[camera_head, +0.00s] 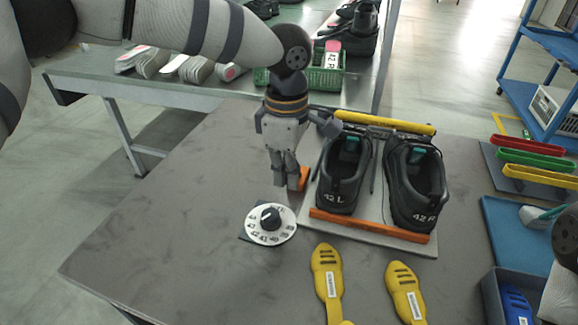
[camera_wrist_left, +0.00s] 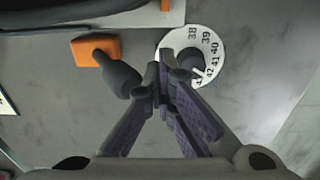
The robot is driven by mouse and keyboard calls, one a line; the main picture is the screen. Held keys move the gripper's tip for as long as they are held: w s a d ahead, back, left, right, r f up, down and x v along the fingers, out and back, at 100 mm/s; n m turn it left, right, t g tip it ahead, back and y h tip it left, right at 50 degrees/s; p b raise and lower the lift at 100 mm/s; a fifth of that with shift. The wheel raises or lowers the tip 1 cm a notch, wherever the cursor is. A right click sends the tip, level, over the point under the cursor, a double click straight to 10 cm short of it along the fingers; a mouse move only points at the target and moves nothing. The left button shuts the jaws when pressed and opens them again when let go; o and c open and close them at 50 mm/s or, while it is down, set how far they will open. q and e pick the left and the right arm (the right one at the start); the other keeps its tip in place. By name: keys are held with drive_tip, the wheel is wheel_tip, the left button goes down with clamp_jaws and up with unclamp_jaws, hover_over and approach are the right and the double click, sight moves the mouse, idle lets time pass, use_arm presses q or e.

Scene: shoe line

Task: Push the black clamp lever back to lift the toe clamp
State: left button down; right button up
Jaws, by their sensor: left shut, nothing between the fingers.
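The clamp fixture is a light plate (camera_head: 312,228) holding two black shoes, marked 42 L (camera_head: 342,180) and 42 R (camera_head: 413,190). A yellow toe clamp bar (camera_head: 385,122) crosses their far ends. In the left wrist view a dark rounded knob (camera_wrist_left: 122,78) stands just left of my fingertips. My left gripper (camera_head: 291,185) is shut and empty, pointing down left of the left shoe, near an orange block (camera_wrist_left: 97,50). I cannot tell whether it touches the knob. My right gripper is out of view.
A white size dial (camera_head: 283,232) lies just in front of my left gripper. Yellow insoles (camera_head: 327,270) lie at the front. Colored bars (camera_head: 530,160), a blue mat and a blue bin are at the right. The table's left part (camera_head: 170,220) is clear.

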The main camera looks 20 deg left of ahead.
use_arm(q)
drive_tip(key=shift+s+r+p, duration=0.25)
drive_tip(key=shift+s+p, duration=0.15)
drive_tip(key=shift+s, duration=0.2)
wheel_tip(320, 180, up, 9)
drive_tip(key=p, duration=0.1)
drive_tip(key=shift+p, duration=0.3)
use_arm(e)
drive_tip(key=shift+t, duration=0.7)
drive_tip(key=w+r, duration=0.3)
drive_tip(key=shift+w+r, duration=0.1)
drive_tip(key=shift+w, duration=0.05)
use_arm(q)
drive_tip(key=shift+f, duration=0.15)
